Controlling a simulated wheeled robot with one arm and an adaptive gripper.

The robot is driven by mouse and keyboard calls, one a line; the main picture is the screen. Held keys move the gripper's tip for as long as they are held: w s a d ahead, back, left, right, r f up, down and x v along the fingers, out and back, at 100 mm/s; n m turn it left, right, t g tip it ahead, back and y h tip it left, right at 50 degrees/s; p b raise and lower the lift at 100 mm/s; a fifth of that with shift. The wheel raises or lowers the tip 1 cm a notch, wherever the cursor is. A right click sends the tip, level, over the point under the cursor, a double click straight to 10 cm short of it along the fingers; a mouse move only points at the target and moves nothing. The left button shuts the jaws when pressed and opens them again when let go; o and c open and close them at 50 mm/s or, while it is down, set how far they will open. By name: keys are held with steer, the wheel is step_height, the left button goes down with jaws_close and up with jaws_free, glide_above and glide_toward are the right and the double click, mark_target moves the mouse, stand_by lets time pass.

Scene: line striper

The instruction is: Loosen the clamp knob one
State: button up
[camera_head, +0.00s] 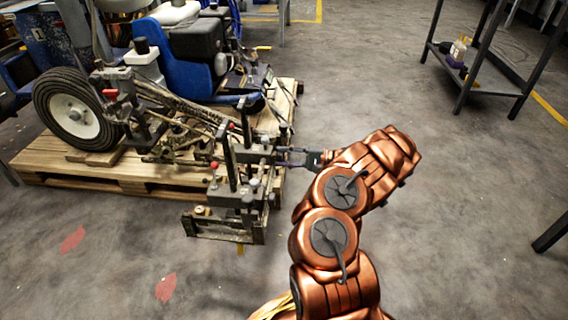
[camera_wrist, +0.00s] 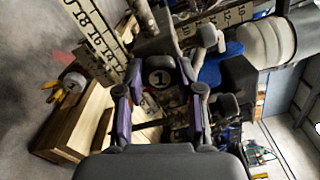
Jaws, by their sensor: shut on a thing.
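Clamp knob one (camera_wrist: 160,77) is a dark knob with a round face marked "1", seen in the middle of the wrist view. My gripper (camera_wrist: 161,92) has one finger on each side of it and is shut on it. In the head view my gripper (camera_head: 287,156) reaches left to the clamp frame (camera_head: 232,180) of the line striper. The knob itself is hard to make out there, hidden by the fingers and frame. Whether the knob has turned cannot be told.
The blue line striper (camera_head: 185,50) stands on a wooden pallet (camera_head: 120,180). Pale marked rulers (camera_wrist: 97,37) and several other dark knobs crowd around my fingers. A metal shelf stand (camera_head: 480,80) is at the upper right.

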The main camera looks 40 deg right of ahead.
steer(key=shift+n+b, duration=2.35)
steer(key=shift+n, duration=4.05)
steer(key=o, duration=1.1)
steer(key=shift+o, duration=0.2)
steer(key=v, duration=1.2)
